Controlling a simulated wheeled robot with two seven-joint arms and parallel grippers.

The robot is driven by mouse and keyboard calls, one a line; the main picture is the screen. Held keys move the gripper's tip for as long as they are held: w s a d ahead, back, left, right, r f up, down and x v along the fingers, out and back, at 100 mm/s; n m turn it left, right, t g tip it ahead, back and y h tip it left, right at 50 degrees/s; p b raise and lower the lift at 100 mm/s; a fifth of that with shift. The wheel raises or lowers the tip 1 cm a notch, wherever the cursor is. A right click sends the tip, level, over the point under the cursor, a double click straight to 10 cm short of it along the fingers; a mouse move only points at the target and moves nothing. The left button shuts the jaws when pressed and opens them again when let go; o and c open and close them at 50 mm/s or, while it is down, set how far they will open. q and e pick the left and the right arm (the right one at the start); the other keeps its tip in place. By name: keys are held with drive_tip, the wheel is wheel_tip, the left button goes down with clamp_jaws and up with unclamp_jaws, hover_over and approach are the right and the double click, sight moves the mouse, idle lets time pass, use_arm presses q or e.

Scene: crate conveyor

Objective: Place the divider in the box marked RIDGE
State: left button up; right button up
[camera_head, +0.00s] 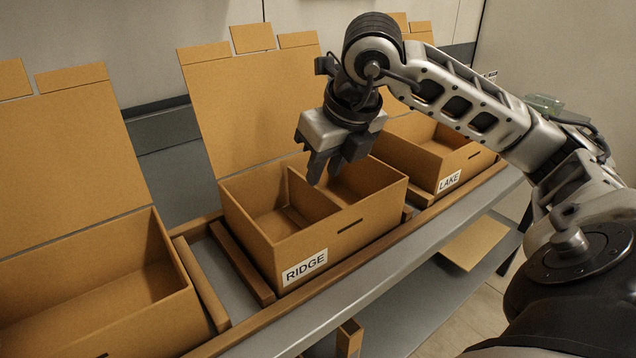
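The box marked RIDGE (348,248) stands open on the conveyor in the middle, its lid raised at the back. A cardboard divider (296,192) stands upright inside it, running from back to front and splitting it into a left and a right compartment. My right gripper (326,172) points down over the box, just right of the divider's upper edge. Its fingers look slightly apart with nothing visible between them. I cannot tell whether a finger touches the divider. My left gripper is not in view.
An open box (150,318) stands at the left, and the box marked LAKE (466,164) at the right. Wooden rails (243,264) flank the boxes. A flat cardboard piece (475,243) lies on a lower shelf. Raised lids stand behind the boxes.

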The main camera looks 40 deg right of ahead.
drive_tip(key=v, duration=0.3)
drive_tip(key=shift+s+r+p, duration=0.2)
drive_tip(key=shift+r+p, duration=0.1)
drive_tip(key=shift+r, duration=0.15)
